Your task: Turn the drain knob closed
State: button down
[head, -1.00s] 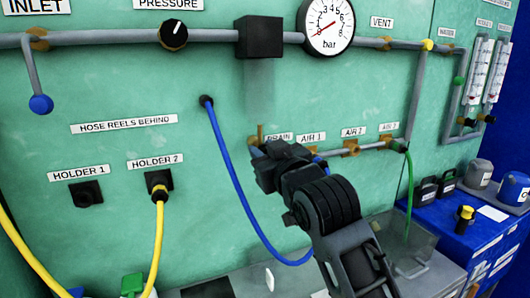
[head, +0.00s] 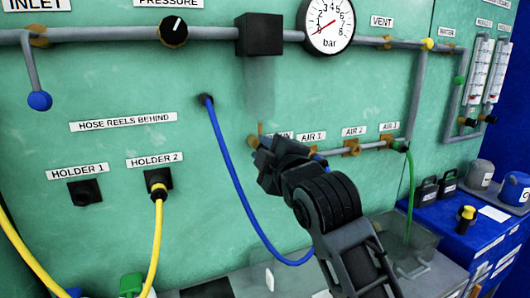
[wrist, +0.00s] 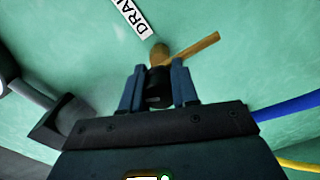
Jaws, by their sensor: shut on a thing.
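The drain knob is at the left end of the lower pipe, under the partly covered DRAIN label (wrist: 131,16). In the wrist view its dark round part (wrist: 157,90) sits between my two blue-grey fingers, with a brass fitting (wrist: 158,54) behind it and a flat brass lever (wrist: 195,46) pointing to the upper right. In the head view a bit of brass (head: 260,129) stands upright above my gripper (head: 262,152). My gripper, also in the wrist view (wrist: 157,82), is shut on the knob. In the head view my gripper hides most of the knob.
Air outlets (head: 351,147) line the pipe to the right. A blue hose (head: 232,170) hangs close to the left of my gripper. A green hose (head: 410,185) hangs at the right. A pressure gauge (head: 328,24) sits above.

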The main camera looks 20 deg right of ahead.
jog(key=shift+n+b, duration=0.35)
jog(key=shift+n, duration=1.95)
jog(key=shift+a, duration=0.1)
jog(key=c, duration=0.8)
grip_release()
jog(key=shift+c, duration=0.2)
jog(key=s+b, duration=0.1)
jog(key=s, duration=0.6)
jog(key=shift+s+b, duration=0.35)
jog(key=shift+s, duration=0.05)
jog(key=shift+f, duration=0.1)
